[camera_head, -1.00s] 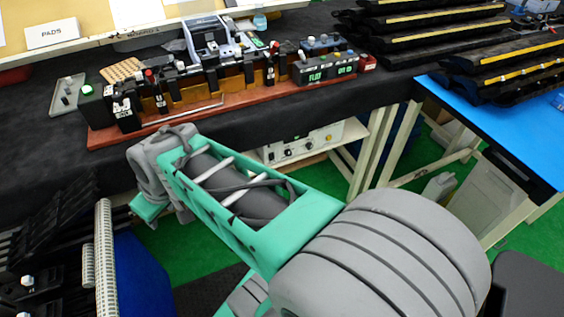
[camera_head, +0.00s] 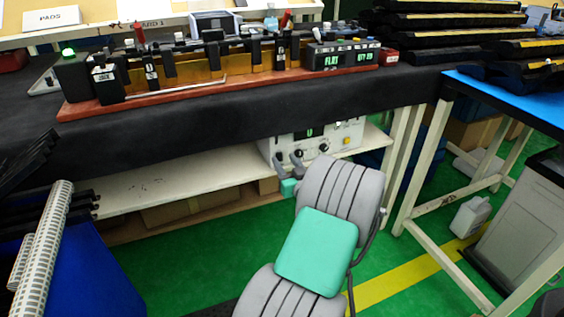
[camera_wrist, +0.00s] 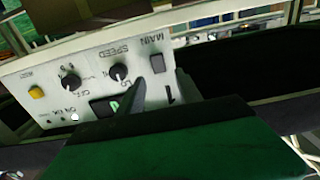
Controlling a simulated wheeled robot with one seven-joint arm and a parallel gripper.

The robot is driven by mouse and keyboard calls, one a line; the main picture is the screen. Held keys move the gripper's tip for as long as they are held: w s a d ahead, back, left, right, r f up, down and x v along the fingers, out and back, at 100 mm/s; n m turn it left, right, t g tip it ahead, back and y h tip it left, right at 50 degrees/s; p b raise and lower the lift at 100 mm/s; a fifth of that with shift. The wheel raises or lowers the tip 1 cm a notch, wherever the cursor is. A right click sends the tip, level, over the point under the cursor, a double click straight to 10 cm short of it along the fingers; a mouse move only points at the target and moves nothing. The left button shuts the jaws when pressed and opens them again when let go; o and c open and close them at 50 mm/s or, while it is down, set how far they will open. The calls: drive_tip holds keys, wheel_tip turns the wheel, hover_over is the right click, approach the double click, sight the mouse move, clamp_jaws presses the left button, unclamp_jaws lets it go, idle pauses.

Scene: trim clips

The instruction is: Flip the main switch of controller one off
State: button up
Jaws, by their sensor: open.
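The controller (camera_head: 330,139) is a pale box with a digital display, knobs and a yellow button, on the shelf under the bench. In the wrist view its panel (camera_wrist: 50,75) appears upside down, marked "1". The main switch (camera_wrist: 157,64) is a black rocker under the word MAIN; whether it is on or off cannot be told. My gripper (camera_head: 290,160) is open and empty at the left end of the controller front. A dark finger (camera_wrist: 133,97) is close to the switch, over part of the display; contact cannot be told. The switch is not distinguishable in the head view.
The shelf (camera_head: 150,185) is clear to the left of the controller. The bench edge (camera_head: 170,148) overhangs it. A table leg (camera_head: 405,145) stands to the right. A red board (camera_head: 190,92) with clamps and a display unit lies on the bench.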

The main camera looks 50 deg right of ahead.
sight(279, 157)
drive_tip(key=shift+x, duration=1.35)
drive_tip(key=shift+c, duration=0.5)
clamp_jaws()
